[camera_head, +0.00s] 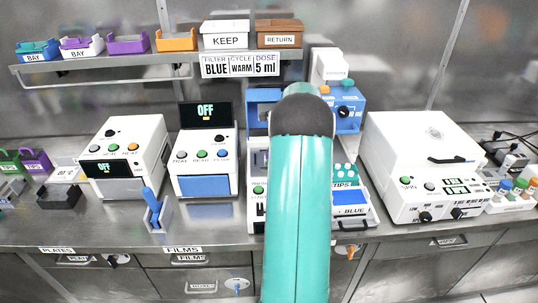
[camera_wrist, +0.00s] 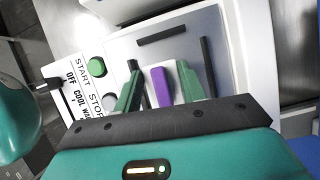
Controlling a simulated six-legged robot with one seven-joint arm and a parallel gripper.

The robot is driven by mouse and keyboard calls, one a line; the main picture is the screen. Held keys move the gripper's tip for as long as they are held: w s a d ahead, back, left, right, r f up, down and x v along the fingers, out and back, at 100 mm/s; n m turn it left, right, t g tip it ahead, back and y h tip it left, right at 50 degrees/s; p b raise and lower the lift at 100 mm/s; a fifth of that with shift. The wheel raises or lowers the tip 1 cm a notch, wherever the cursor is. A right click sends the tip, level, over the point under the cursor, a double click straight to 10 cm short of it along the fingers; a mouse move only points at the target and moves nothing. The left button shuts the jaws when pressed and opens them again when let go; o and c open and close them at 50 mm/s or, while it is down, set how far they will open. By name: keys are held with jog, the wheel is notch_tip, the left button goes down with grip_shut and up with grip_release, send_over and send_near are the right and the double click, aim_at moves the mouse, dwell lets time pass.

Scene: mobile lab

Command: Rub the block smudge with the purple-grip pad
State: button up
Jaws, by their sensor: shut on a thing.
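In the wrist view my gripper (camera_wrist: 162,82) has its two green fingers on either side of a purple grip (camera_wrist: 161,88), and it is shut on that grip. Dark straight bars (camera_wrist: 162,34) lie on this top. I cannot make out a smudge, and I cannot tell whether the pad touches the surface. In the head view my teal arm hides the gripper and the pad.
The machine's panel has a green START button (camera_wrist: 96,66) and a grey STOP button beside the gripper. In the head view a white centrifuge-like machine (camera_head: 420,160) stands right, and two OFF-display machines stand left. A shelf of bins (camera_head: 225,36) hangs above. A blue-handled tool (camera_head: 152,203) stands at the front.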

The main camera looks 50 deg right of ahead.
jog(key=shift+r, duration=2.95)
jog(key=shift+r, duration=1.45)
